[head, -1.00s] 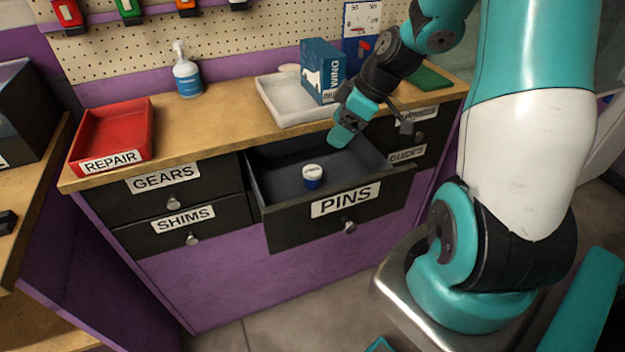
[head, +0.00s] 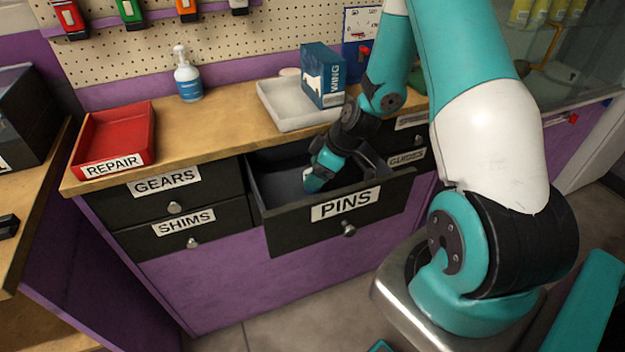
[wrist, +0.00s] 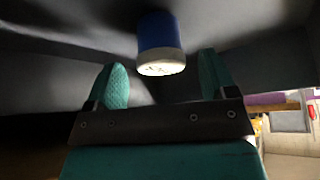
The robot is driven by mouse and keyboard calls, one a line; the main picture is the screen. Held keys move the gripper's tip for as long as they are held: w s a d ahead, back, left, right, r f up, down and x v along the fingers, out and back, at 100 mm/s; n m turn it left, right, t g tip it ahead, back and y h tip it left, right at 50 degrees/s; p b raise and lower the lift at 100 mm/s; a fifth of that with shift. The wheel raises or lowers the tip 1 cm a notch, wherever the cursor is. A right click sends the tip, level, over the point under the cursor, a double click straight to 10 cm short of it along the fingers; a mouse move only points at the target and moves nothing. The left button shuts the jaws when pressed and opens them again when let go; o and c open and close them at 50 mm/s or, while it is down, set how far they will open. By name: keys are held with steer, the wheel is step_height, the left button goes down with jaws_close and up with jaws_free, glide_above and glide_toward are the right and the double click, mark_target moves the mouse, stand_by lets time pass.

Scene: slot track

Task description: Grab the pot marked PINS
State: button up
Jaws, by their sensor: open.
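The small pot is blue with a white lid. In the wrist view the pot (wrist: 160,42) shows just ahead of my gripper (wrist: 165,85), in line with the gap between its two teal fingers. The fingers are apart and nothing is held. In the head view my gripper (head: 320,178) reaches down into the open drawer labelled PINS (head: 345,204). There the pot is mostly hidden behind my gripper. The writing on the lid is too small to read.
The drawer's walls and front panel surround my gripper. On the worktop above stand a grey tray (head: 275,118), a blue box (head: 322,75), a red REPAIR bin (head: 113,162) and a spray bottle (head: 187,78). Closed GEARS and SHIMS drawers (head: 180,200) are to the left.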

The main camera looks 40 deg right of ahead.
steer(key=x, duration=0.3)
steer(key=shift+a+f, duration=0.15)
steer(key=shift+f, duration=0.1)
steer(key=c, duration=1)
steer(key=shift+r, duration=0.1)
